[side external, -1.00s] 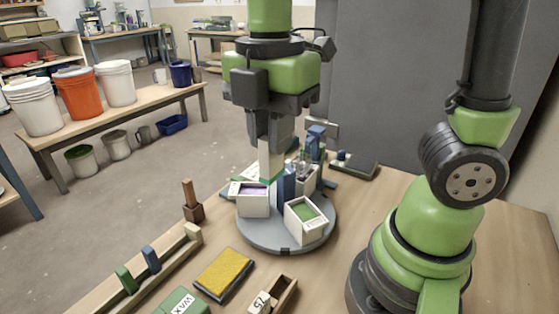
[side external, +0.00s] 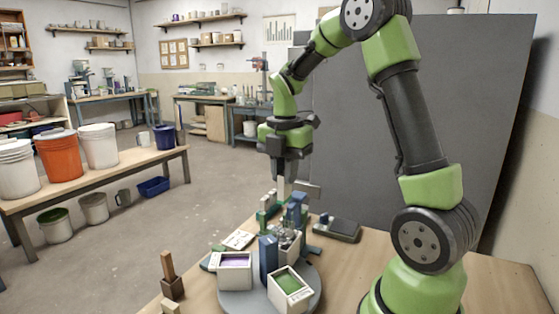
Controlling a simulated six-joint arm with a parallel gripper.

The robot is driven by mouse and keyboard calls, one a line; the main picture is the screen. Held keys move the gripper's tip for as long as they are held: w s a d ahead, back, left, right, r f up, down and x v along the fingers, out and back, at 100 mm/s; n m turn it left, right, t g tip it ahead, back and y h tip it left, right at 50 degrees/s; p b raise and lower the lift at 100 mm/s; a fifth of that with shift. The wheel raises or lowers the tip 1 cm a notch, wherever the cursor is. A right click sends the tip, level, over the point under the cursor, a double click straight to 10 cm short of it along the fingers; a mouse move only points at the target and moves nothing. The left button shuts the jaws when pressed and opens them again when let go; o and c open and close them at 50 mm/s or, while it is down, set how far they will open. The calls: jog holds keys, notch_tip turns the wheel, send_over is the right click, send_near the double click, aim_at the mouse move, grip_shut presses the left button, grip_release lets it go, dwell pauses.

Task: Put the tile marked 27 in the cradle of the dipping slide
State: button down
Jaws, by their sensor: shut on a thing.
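My gripper (side external: 284,180) is shut on a pale tile (side external: 284,189), held upright with the fingers pointing down. No number can be read on the tile. It hangs behind the round turntable, close to a green upright part (side external: 268,205) and a blue upright part (side external: 298,208). These may belong to the dipping slide, but I cannot tell. The cradle is not clear at this size. I cannot tell whether the tile touches anything below it.
A grey turntable (side external: 312,296) carries a white bucket with purple glaze (side external: 235,272) and one with green glaze (side external: 290,288). A flat card (side external: 238,240) lies behind it. A dark grey device (side external: 338,229) stands to the right. A wooden-handled tool (side external: 170,275) stands front left.

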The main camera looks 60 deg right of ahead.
aim_at(284, 202)
jog(key=shift+f, duration=3.45)
jog(key=c, duration=1)
grip_release()
jog(key=shift+r, duration=3.5)
